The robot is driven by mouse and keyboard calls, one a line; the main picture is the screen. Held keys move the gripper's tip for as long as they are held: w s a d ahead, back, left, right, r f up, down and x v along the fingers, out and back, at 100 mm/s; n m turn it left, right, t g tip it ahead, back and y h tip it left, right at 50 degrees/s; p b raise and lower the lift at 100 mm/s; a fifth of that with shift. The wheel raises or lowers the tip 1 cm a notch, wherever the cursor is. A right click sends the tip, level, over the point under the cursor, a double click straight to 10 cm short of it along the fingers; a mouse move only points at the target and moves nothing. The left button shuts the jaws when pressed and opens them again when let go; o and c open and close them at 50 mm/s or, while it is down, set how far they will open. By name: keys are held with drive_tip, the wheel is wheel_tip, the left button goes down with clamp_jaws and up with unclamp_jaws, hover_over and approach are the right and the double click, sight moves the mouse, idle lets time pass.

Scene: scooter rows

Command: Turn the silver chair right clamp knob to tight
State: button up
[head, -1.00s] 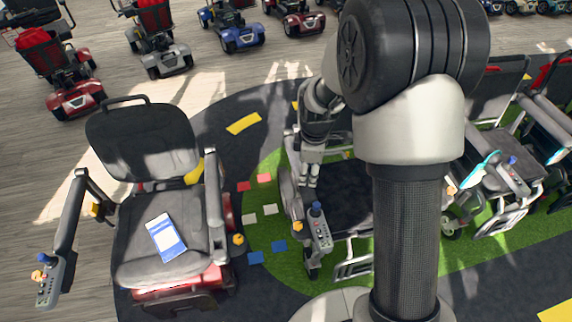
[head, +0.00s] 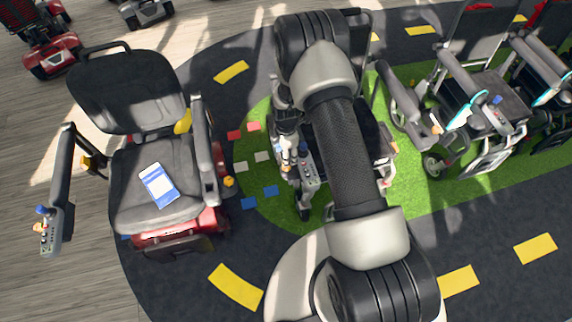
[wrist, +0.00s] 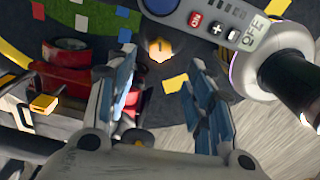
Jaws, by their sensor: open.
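The silver chair stands on the green patch, mostly hidden behind my arm in the head view. Its control panel (head: 309,171) with a joystick shows at the left armrest's front end, and the panel also shows in the wrist view (wrist: 205,14). A yellow-orange clamp knob (wrist: 158,48) sits below the panel in the wrist view. My gripper (wrist: 160,64) is open, its blue-padded fingers on either side of the knob in the picture; I cannot tell whether they touch it.
A red chair (head: 160,195) with a phone (head: 159,185) on its seat stands at left, with its own yellow knob (head: 229,181). More chairs (head: 485,105) stand at right. In the wrist view the joystick (wrist: 285,75) is close to the right finger. Dark floor lies in front.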

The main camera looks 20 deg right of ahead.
wheel_tip(320, 180, down, 8)
drive_tip(key=shift+r+b, duration=0.15)
drive_tip(key=shift+b, duration=0.65)
drive_tip(key=shift+c, duration=0.3)
drive_tip(key=c, duration=1)
